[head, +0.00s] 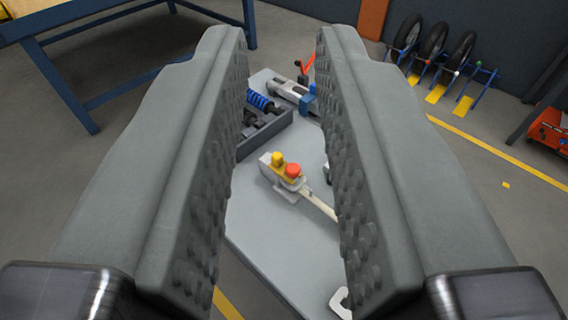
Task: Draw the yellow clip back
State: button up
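A small yellow piece (278,159), which looks like the yellow clip, sits on a pale block-shaped device (272,172) on a grey tabletop (270,222). A red knob (292,170) is right beside it, and a pale bar (320,206) runs from the device to the lower right, partly hidden behind the right finger. My gripper (282,42) is open and empty. Its two grey, studded fingers frame the device from above and are apart from it. How the clip is fixed is too small to tell.
A dark tray (262,138) with a blue spring (260,101) lies beyond the device. A metal cylinder with a blue block (306,102) is behind it. A white hook-shaped piece (340,303) shows near the bottom. A blue-framed bench (90,60) and a wheel rack (440,75) stand farther off.

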jog(key=shift+w+d+f, duration=0.1)
jog(key=shift+w+f, duration=0.1)
jog(key=shift+w, duration=0.2)
grip_shut()
jog(key=w+d+f+m+g, duration=0.1)
jog(key=w+f+m+g, duration=0.35)
jog(key=w+m, duration=0.2)
jog(key=m+g+y, duration=0.3)
jog(key=m+g, duration=0.7)
jog(key=m, duration=1)
send_near(290, 163)
notch_tip(290, 163, up, 3)
jog(key=s+d, duration=0.3)
jog(key=shift+w+r, duration=0.1)
jog(key=shift+a, duration=0.1)
jog(key=x, duration=1)
jog(key=shift+w+a, duration=1.45)
